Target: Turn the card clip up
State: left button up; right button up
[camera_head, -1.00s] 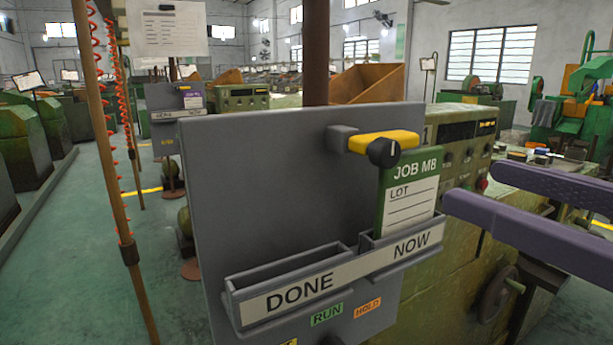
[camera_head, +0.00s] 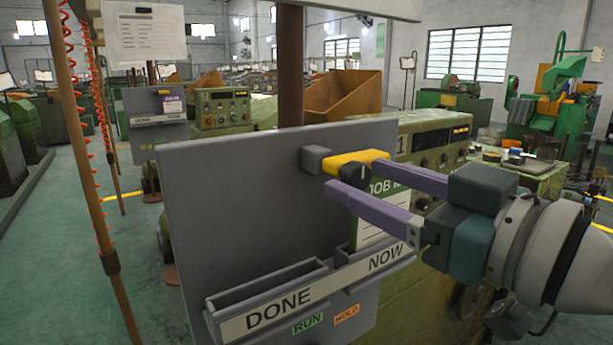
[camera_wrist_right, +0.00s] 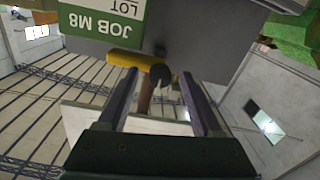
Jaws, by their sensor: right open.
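The card clip is a yellow bar (camera_head: 348,160) with a black knob (camera_head: 359,183), set on a grey block on the upper part of a grey board (camera_head: 235,200). The bar lies roughly level across the top of the green JOB M8 card (camera_head: 374,225), which stands in the NOW pocket (camera_head: 388,256). My right gripper (camera_head: 351,173) is open, its purple fingers on either side of the knob. In the right wrist view the knob (camera_wrist_right: 160,76) sits between the fingertips; contact is unclear. The fingers partly hide the card. My left gripper is out of view.
The DONE pocket (camera_head: 265,290) at the lower left of the board is empty. RUN (camera_head: 308,323) and HOLD (camera_head: 346,315) labels are below. A green machine (camera_head: 435,150) stands behind the board. A brown post (camera_head: 106,260) with a red coiled hose stands at left.

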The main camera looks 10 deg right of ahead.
grip_shut()
dwell(0.4)
dwell(0.9)
